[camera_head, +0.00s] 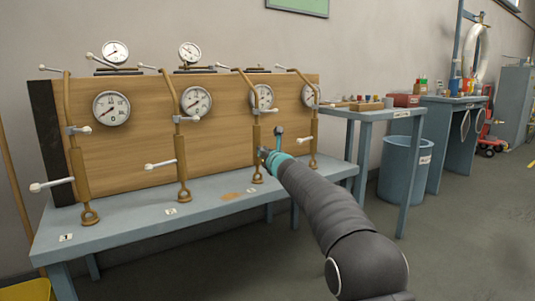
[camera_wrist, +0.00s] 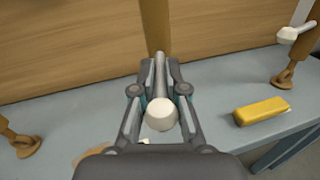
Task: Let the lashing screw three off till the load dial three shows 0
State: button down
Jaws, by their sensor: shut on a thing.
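Lashing screw three (camera_head: 257,145) is the third upright orange-brown screw from the left, standing in front of the wooden board; part of it also shows in the wrist view (camera_wrist: 155,28). My gripper (camera_head: 268,154) is beside its middle. In the wrist view my gripper (camera_wrist: 160,90) is shut on the screw's grey lever (camera_wrist: 160,70), with its pale ball knob (camera_wrist: 161,114) between the fingers and towards the camera. Load dial three (camera_head: 266,97) is a round white gauge behind the screw's upper rod. The rod partly covers its face, and I cannot read its needle.
Screws one (camera_head: 78,165) and two (camera_head: 181,160) stand to the left, screw four (camera_head: 313,140) to the right, with levers sticking out. A yellow block (camera_wrist: 262,110) lies on the blue-grey bench (camera_head: 130,222).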

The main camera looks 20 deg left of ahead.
jog(key=shift+a, duration=0.1)
jog(key=c, duration=1.2)
grip_release()
jog(key=shift+s+d, duration=0.1)
jog(key=shift+d, duration=0.1)
jog(key=v, duration=1.1)
jog(key=shift+s+d, duration=0.2)
jog(key=shift+s, duration=0.1)
